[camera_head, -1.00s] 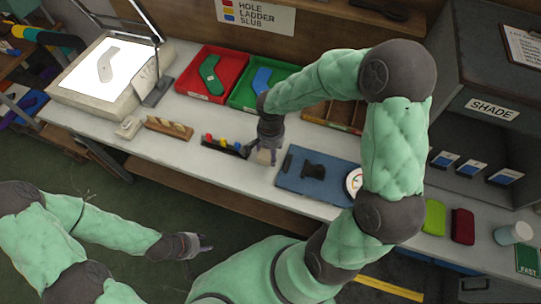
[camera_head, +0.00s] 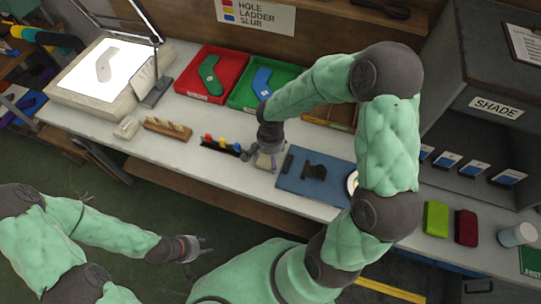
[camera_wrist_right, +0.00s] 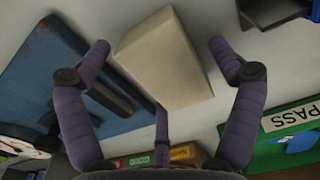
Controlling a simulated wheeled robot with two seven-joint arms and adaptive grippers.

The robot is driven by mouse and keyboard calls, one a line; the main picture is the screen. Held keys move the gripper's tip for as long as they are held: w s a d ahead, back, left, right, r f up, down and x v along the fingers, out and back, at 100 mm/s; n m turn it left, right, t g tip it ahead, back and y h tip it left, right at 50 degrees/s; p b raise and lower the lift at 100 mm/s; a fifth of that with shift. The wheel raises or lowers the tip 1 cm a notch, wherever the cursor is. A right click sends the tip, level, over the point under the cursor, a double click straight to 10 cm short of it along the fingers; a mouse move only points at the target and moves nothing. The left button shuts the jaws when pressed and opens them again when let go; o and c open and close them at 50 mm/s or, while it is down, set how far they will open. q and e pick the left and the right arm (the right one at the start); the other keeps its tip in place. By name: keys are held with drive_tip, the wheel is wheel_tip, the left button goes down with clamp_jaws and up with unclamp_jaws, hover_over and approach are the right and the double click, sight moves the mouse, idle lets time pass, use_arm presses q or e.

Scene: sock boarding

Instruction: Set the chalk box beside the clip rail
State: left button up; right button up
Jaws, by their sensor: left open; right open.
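The chalk box (camera_head: 265,162), a small beige block, stands on the bench just right of the clip rail (camera_head: 222,146), a black strip with red, yellow and blue clips. There is a small gap between them. My right gripper (camera_head: 258,155) is above the box, fingers pointing down. In the right wrist view the chalk box (camera_wrist_right: 165,60) lies between the spread purple fingers of the right gripper (camera_wrist_right: 160,50), with gaps at both sides. My left gripper (camera_head: 202,250) is open and empty, in front of the bench.
A blue mat (camera_head: 300,186) with dark pieces lies right of the box. Red (camera_head: 186,84) and green trays stand behind. A wooden rack (camera_head: 166,131) and small pale block (camera_head: 127,127) are to the left. The bench front between rack and mat is mostly clear.

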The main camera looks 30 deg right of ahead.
drive_tip(key=shift+r, duration=0.2)
wheel_tip(320, 180, up, 12)
drive_tip(key=p, duration=0.4)
drive_tip(key=shift+f, duration=0.15)
